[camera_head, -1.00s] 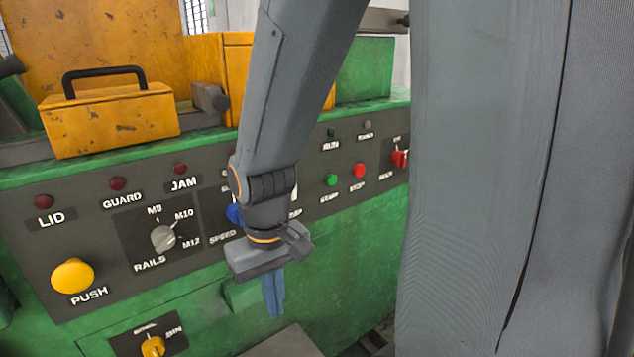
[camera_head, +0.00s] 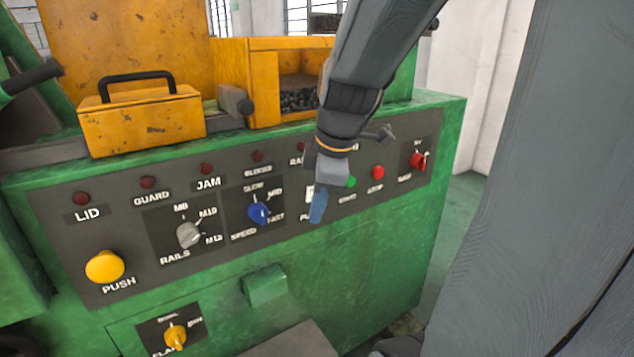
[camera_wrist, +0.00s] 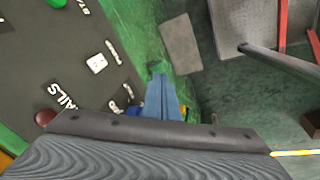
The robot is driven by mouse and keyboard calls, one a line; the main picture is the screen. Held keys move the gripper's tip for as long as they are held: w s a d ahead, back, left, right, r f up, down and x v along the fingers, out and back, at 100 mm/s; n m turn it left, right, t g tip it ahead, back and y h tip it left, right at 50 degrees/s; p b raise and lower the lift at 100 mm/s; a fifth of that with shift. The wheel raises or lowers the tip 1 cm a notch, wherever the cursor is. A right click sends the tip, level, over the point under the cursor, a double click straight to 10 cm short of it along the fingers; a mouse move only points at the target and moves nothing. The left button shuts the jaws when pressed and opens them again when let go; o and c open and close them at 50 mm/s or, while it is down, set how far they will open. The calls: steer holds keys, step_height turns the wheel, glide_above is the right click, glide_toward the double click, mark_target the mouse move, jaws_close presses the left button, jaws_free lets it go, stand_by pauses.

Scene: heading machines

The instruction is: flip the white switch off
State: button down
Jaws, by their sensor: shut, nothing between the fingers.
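The white switch (camera_head: 309,194) is a small white piece on the dark control panel, between the blue knob and the green button. My gripper partly hides it in the head view, along with part of its label. It also shows in the wrist view (camera_wrist: 96,63), left of and above the fingers, uncovered. I cannot tell which way it is set. My gripper (camera_head: 317,208) hangs in front of the panel with its blue fingers shut and empty. In the wrist view the fingers (camera_wrist: 162,100) are together and apart from the switch.
The panel also bears a blue speed knob (camera_head: 259,213), a grey rails knob (camera_head: 189,234), a yellow push button (camera_head: 105,267), a red button (camera_head: 378,172) and a red switch (camera_head: 418,161). A green block (camera_head: 265,285) juts out below the panel.

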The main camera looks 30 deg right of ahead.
mark_target(311, 194)
steer(key=w+d+r+n+t+p, duration=0.1)
steer(key=d+r+n, duration=0.5)
steer(key=r, duration=0.2)
steer(key=shift+t, duration=0.4)
steer(key=shift+a+f, duration=0.1)
steer(key=shift+f, duration=0.1)
steer(key=w+f+p, duration=0.2)
steer(key=w+f, duration=0.6)
steer(key=shift+f+p, duration=0.2)
steer(key=shift+p, duration=0.2)
steer(key=shift+w+a, duration=0.1)
steer(key=shift+w, duration=0.15)
